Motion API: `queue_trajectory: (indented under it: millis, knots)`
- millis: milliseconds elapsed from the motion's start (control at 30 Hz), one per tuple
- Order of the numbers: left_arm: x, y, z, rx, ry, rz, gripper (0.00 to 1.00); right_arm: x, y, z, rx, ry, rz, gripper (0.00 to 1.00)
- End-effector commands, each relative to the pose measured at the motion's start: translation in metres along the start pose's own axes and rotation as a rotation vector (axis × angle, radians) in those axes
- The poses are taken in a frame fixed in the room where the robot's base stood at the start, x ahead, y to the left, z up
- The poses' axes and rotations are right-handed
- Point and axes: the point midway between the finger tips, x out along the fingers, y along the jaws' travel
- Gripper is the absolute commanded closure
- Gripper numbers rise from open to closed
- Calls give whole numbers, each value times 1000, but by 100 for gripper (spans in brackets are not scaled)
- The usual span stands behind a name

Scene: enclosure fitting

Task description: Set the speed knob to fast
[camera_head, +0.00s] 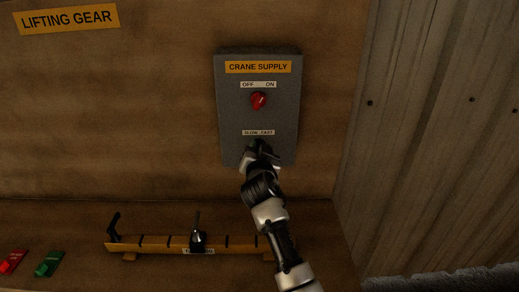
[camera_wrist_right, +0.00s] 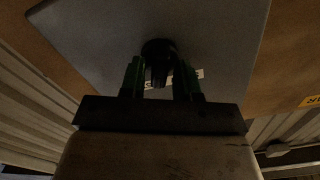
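The grey crane supply box (camera_head: 230,110) is on the brown back wall, with a "SLOW FAST" label (camera_head: 258,132) on its lower part. My right gripper (camera_head: 258,146) is just below that label and hides the speed knob in the head view. In the right wrist view the black speed knob (camera_wrist_right: 158,48) lies straight ahead, its grip ridge between the two dark green fingers of my right gripper (camera_wrist_right: 160,78). The fingers stand apart, with narrow gaps seeming to show beside the ridge. I cannot tell which setting the knob points to. My left gripper is not in view.
A red knob (camera_head: 258,100) under an "OFF ON" label (camera_head: 258,85) sits above on the same box. Below is a yellow slotted bar (camera_head: 150,242) with a black lever (camera_head: 198,238). A corrugated wall (camera_head: 430,130) stands right.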

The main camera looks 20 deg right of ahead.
Motion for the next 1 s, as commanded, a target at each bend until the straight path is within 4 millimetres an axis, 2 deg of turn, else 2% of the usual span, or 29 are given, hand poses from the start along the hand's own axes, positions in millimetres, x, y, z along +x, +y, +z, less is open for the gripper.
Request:
queue_trajectory:
  millis: [33,200,367,600,867,900,1000]
  knots:
    - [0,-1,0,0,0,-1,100,0,0,0,0,0,0,76]
    - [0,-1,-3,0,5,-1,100,0,0,0,0,0,0,100]
    - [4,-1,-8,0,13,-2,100,0,0,1,13,0,0,100]
    - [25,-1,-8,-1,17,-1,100,0,2,3,130,1,0,100]
    - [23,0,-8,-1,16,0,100,0,1,0,142,0,-1,100]
    - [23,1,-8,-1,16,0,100,0,1,0,142,0,-1,81]
    - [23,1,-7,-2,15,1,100,0,1,0,141,0,-1,66]
